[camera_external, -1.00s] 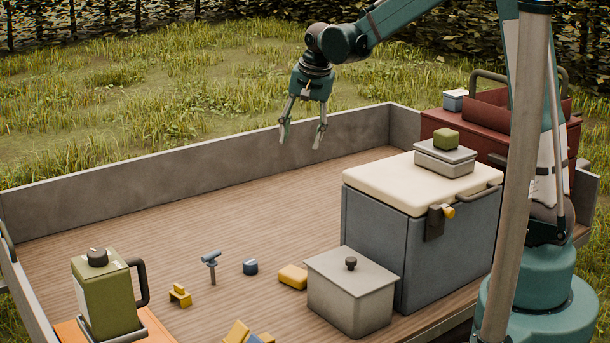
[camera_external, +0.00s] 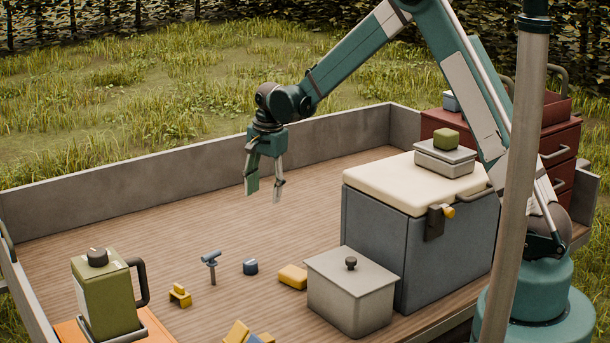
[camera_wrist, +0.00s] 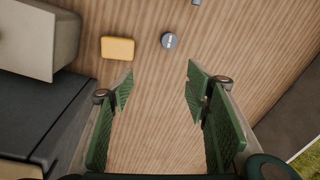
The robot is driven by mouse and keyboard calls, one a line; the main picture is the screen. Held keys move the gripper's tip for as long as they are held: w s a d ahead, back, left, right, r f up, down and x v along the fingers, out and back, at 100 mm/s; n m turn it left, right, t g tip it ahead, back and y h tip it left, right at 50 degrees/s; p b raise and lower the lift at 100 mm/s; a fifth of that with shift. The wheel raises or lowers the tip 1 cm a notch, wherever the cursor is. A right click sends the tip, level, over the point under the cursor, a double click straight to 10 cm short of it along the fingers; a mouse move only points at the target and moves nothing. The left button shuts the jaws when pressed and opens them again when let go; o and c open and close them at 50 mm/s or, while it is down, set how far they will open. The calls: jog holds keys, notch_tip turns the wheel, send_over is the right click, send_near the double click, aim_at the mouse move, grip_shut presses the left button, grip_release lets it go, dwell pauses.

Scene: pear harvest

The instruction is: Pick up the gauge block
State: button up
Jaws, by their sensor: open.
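No piece is clearly marked as the gauge block, and I cannot tell which one it is. Small candidates on the wooden bed are a yellow rounded block (camera_external: 292,276) and a short blue piece (camera_external: 250,267) to its left. The wrist view shows the yellow block (camera_wrist: 118,47) and the blue-grey piece (camera_wrist: 169,40) with a small white mark, both beyond the fingertips. An olive-green block (camera_external: 447,139) sits on a grey box atop the cooler. My gripper (camera_external: 264,194) is open and empty, pointing down above the bed; its green finger pads show in the wrist view (camera_wrist: 160,88).
A grey lidded box (camera_external: 350,298) and a large cooler (camera_external: 450,255) stand right of the small pieces. A T-shaped blue-topped tool (camera_external: 211,262), yellow pieces (camera_external: 180,295) and an olive jug (camera_external: 104,295) are left. Grey side walls (camera_external: 200,172) edge the bed; its middle is clear.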

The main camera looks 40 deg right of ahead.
aim_at(250, 261)
jog(key=w+a+f+m, duration=0.1)
jog(key=f, duration=0.5)
jog(key=w+a+f+m+b, duration=0.1)
jog(key=w+f, duration=0.1)
jog(key=f, duration=0.4)
jog(key=w+a+f+m+g+b, duration=0.1)
jog(key=w+f, duration=0.1)
jog(key=f, duration=0.4)
jog(key=shift+a+f, duration=0.3)
jog(key=shift+f, duration=0.05)
jog(key=shift+f, duration=1.25)
jog(key=shift+f, duration=0.15)
jog(key=shift+d+f+b, duration=0.15)
jog(key=shift+f+b, duration=0.55)
jog(key=shift+f, duration=1.75)
jog(key=c, duration=1)
